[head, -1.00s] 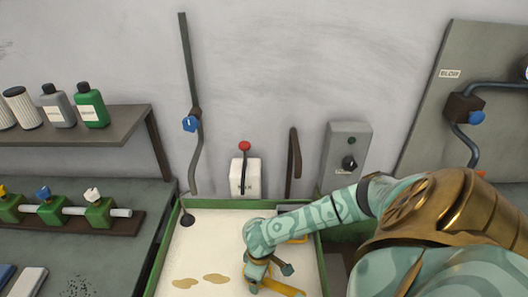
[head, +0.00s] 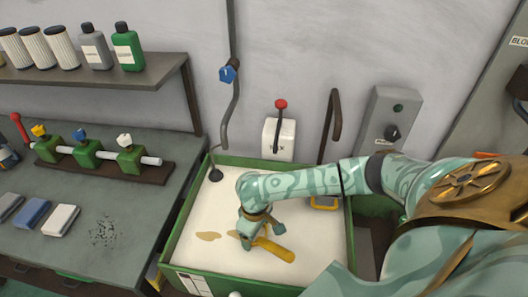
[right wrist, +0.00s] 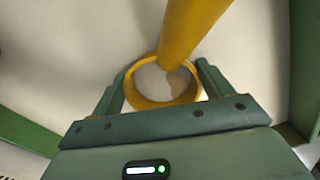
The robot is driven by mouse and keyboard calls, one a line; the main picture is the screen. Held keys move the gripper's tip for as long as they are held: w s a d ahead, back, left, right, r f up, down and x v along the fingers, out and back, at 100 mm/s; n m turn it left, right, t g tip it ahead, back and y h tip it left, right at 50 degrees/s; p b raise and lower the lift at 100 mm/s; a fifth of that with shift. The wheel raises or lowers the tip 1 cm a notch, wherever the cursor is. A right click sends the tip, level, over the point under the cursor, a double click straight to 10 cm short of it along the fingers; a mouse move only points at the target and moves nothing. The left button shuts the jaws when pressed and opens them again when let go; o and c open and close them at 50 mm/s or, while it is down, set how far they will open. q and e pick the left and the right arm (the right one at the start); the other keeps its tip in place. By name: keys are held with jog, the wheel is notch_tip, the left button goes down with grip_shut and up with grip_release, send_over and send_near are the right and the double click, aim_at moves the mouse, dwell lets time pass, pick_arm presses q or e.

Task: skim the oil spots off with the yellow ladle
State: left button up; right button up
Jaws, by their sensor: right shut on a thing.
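A shallow green-rimmed tank (head: 178,228) holds pale, milky liquid. One tan oil spot (head: 208,236) lies on it, left of my right gripper. A second oil spot (head: 234,233) is partly hidden behind that gripper. My right gripper (head: 252,238) is low over the liquid, shut on the yellow ladle (head: 276,249). In the right wrist view the ladle's round yellow rim (right wrist: 165,101) sits between the fingers, its handle running up and away. A brownish patch (right wrist: 180,78) shows within the rim; I cannot tell whether it is in the bowl. My left gripper is not in view.
A hanging hose with a dark round end (head: 215,175) reaches the tank's back left corner. A white box with a red-knobbed lever (head: 279,137) stands behind the tank. A workbench (head: 110,205) with valves and blocks adjoins on the left.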

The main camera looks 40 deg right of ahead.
jog(key=shift+w+a+b, duration=2.75)
jog(key=shift+w+a, duration=2.5)
jog(key=shift+w, duration=0.85)
notch_tip(320, 180, up, 12)
jog(key=p, duration=1.4)
